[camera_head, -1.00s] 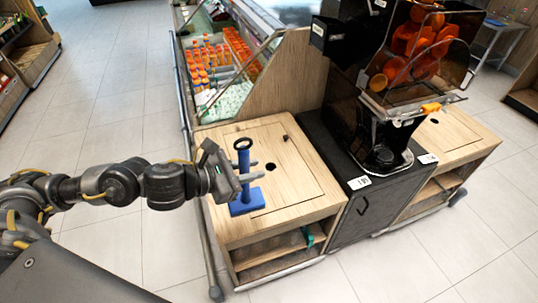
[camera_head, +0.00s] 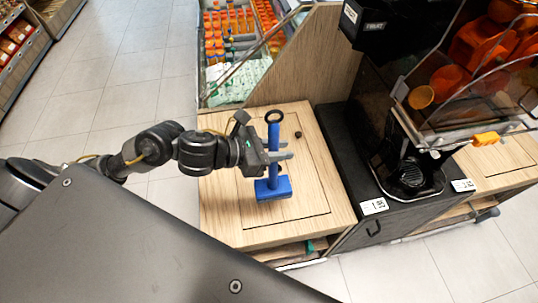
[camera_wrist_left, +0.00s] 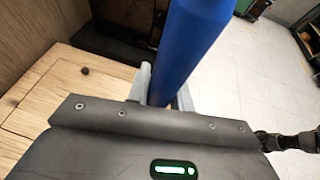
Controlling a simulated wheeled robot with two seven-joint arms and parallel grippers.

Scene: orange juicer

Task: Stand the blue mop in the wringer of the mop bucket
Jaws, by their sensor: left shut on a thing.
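The blue mop (camera_head: 273,165) is upright over the wooden counter, with a round blue shaft, a black ring on top and a wide blue block at the bottom. I cannot tell whether the block touches the counter. My left gripper (camera_head: 284,150) is shut on the shaft, a little above the block. In the left wrist view the shaft (camera_wrist_left: 190,45) stands between the two grey fingers (camera_wrist_left: 163,90). My right gripper is not in view. I see no mop bucket or wringer in these frames.
The wooden counter (camera_head: 225,215) has a hatch outline and a small dark spot (camera_head: 298,134). The juicer (camera_head: 410,150) stands on a black cabinet to the right. A display of bottles (camera_head: 228,35) is behind. Open tiled floor (camera_head: 110,90) lies left.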

